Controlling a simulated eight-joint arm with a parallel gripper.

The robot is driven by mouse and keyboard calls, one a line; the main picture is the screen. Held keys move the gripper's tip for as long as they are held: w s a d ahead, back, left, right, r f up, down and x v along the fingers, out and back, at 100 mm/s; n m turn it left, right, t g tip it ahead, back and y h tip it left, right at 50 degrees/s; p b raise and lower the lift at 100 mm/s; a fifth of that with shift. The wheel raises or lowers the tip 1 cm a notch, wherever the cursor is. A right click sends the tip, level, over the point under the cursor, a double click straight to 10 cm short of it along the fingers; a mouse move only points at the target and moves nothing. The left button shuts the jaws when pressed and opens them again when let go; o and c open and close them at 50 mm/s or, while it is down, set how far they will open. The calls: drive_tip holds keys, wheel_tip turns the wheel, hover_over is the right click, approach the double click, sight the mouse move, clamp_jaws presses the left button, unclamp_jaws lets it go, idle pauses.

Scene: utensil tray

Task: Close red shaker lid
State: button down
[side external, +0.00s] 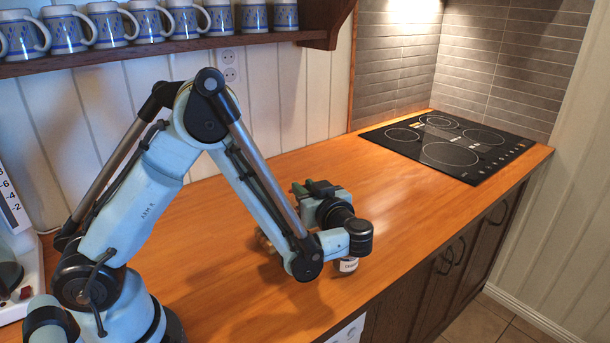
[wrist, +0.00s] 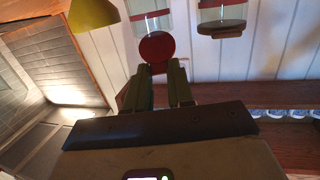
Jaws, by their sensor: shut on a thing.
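In the wrist view, which is upside down, the red shaker lid (wrist: 157,48) shows as a round disc facing the camera. It is at the rim of a clear glass shaker (wrist: 150,18) and looks tilted rather than flat across it. My gripper (wrist: 160,68) has its dark green fingers on either side of the lid's near edge, shut on it. The exact contact is partly hidden. In the side view my gripper (side external: 312,188) is low over the counter, and I cannot make out the red lid there.
A glass jar with a brown lid (wrist: 222,28) stands beside the shaker. A yellow object (wrist: 92,14) is on the other side. A small labelled jar (side external: 347,265) is under my wrist. The wooden counter (side external: 400,200) is clear toward the black cooktop (side external: 450,145). A mug shelf (side external: 200,45) hangs above.

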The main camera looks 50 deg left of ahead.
drive_tip(key=shift+d+f, duration=0.1)
drive_tip(key=shift+f, duration=0.1)
idle(0.5)
drive_tip(key=c, duration=1)
unclamp_jaws()
drive_tip(key=shift+o, duration=0.2)
drive_tip(key=shift+d, duration=0.1)
